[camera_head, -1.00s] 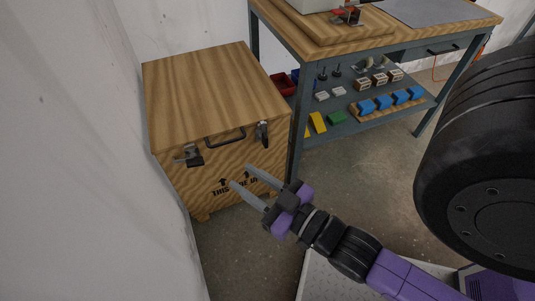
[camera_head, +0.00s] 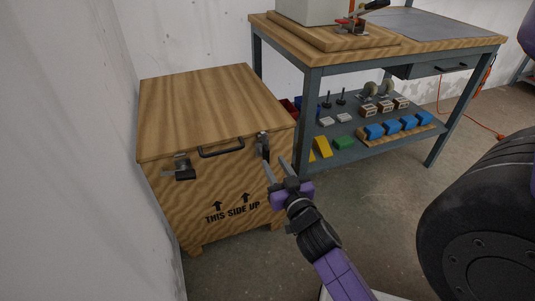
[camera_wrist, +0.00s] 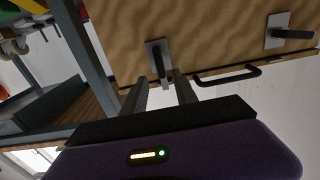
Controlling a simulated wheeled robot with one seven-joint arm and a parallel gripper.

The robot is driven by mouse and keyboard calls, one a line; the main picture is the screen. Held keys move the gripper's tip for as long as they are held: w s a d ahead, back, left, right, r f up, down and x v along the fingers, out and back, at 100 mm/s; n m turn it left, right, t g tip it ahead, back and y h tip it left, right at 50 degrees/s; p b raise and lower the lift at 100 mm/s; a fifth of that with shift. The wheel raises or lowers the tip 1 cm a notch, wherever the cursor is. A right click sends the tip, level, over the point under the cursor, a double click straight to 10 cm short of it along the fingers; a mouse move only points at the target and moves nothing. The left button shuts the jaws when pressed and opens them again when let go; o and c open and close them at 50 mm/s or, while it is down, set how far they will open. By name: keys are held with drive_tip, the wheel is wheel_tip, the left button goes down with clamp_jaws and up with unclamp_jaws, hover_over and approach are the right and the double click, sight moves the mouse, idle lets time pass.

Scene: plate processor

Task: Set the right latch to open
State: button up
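The right latch (camera_head: 263,146) is a metal plate with a dark lever on the front of a wooden crate (camera_head: 215,185), near its right corner. In the wrist view, which looks upside down, the right latch (camera_wrist: 158,50) lies just beyond the fingertips, its dark lever roughly in line with the gap. My gripper (camera_head: 275,163) is open and empty, just in front of and slightly below the latch. In the wrist view my gripper (camera_wrist: 160,78) has its two fingers apart. I cannot tell whether a finger touches the lever.
The left latch (camera_head: 183,167) and a black carry handle (camera_head: 221,148) are on the same crate front. A workbench (camera_head: 310,80) with a loaded lower shelf stands close at the right. A wall (camera_head: 70,150) borders the left. Floor in front is clear.

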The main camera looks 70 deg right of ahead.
sight(268, 154)
drive_tip(key=x, duration=0.6)
drive_tip(key=shift+w+d, duration=0.2)
drive_tip(key=shift+w, duration=0.1)
drive_tip(key=shift+c, duration=0.2)
clamp_jaws()
